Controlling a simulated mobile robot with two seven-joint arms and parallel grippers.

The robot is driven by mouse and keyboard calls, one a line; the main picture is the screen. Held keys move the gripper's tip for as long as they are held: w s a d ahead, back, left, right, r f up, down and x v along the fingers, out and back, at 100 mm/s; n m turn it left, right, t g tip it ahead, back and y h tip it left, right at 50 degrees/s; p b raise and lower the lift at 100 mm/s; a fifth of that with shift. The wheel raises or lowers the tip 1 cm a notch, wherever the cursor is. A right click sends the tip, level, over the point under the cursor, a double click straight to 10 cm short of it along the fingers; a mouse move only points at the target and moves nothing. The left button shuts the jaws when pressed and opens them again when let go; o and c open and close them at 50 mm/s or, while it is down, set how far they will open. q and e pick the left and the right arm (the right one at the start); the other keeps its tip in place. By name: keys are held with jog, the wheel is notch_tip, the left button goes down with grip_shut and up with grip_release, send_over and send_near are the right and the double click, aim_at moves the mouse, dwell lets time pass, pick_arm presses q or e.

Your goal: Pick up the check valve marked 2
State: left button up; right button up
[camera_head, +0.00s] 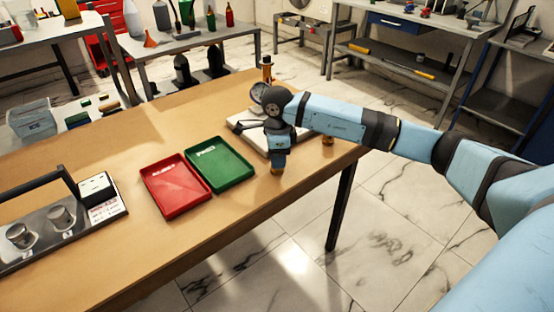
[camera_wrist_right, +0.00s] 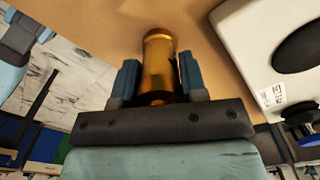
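My right gripper (camera_head: 278,165) points down at the near right edge of the wooden table, beside the green tray. In the right wrist view a brass cylindrical valve (camera_wrist_right: 158,55) stands between the two fingers of this gripper (camera_wrist_right: 158,72), its end reaching past the fingertips. The fingers lie close along both its sides; whether they press on it is unclear. No number can be read on it. Another brass piece (camera_head: 328,141) stands at the table's right edge, and a brass fitting (camera_head: 267,64) rises behind the gauge. My left gripper is out of view.
A green tray (camera_head: 220,164) and a red tray (camera_head: 175,187) lie left of my right gripper. A white base (camera_head: 250,128) with a dial gauge (camera_head: 259,92) sits behind it, partly hidden by my arm. A dark carrier (camera_head: 45,235) stands at left. The table's middle (camera_head: 120,150) is clear.

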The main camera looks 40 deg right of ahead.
jog(key=shift+c, duration=1.1)
jog(key=shift+r, duration=0.1)
